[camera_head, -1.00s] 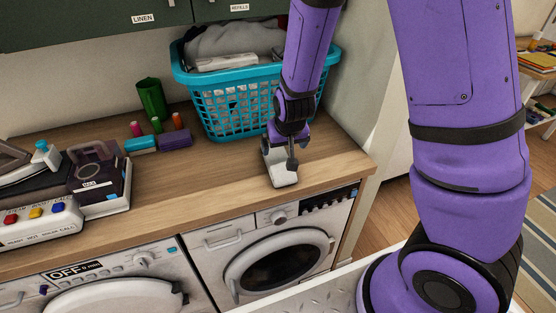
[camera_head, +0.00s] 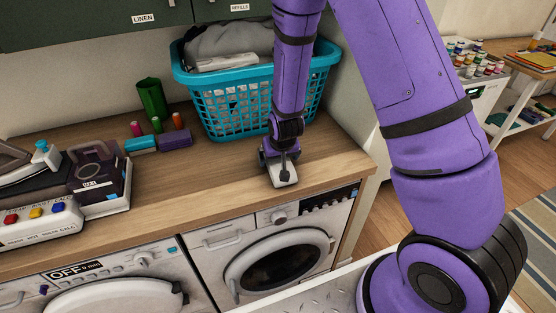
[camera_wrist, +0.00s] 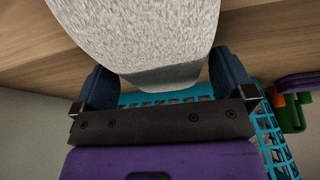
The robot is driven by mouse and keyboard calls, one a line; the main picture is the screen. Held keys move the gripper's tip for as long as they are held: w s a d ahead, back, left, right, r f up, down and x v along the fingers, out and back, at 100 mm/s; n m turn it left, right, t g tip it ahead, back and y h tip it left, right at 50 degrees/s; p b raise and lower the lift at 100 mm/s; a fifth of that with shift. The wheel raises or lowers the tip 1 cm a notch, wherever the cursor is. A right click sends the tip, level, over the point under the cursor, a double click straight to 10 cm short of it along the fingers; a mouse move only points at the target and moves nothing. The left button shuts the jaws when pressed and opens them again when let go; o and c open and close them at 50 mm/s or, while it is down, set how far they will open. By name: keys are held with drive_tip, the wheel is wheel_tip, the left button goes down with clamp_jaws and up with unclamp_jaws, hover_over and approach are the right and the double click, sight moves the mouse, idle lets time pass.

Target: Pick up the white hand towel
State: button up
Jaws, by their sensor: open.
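The white hand towel (camera_head: 285,176) lies on the wooden counter near its front edge, in front of the turquoise basket, and is partly hidden by my gripper. In the wrist view the towel (camera_wrist: 135,32) is a pale, rough-textured, rounded shape. My gripper (camera_head: 279,161) points down at the towel's far end. In the wrist view my gripper (camera_wrist: 161,72) is open, with one dark blue finger on each side of the towel's end. I cannot tell whether the fingers touch it.
The turquoise laundry basket (camera_head: 240,102) with grey cloth stands just behind my gripper. A green cup (camera_head: 152,98) and small coloured items stand left of it. A dark box (camera_head: 98,178) and an iron are further left. Washing machines (camera_head: 275,260) are under the counter. Counter left of the towel is clear.

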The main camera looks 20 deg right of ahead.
drive_tip(key=shift+w+f, duration=0.15)
drive_tip(key=shift+f, duration=0.2)
drive_tip(key=c, duration=0.8)
drive_tip(key=shift+r, duration=0.15)
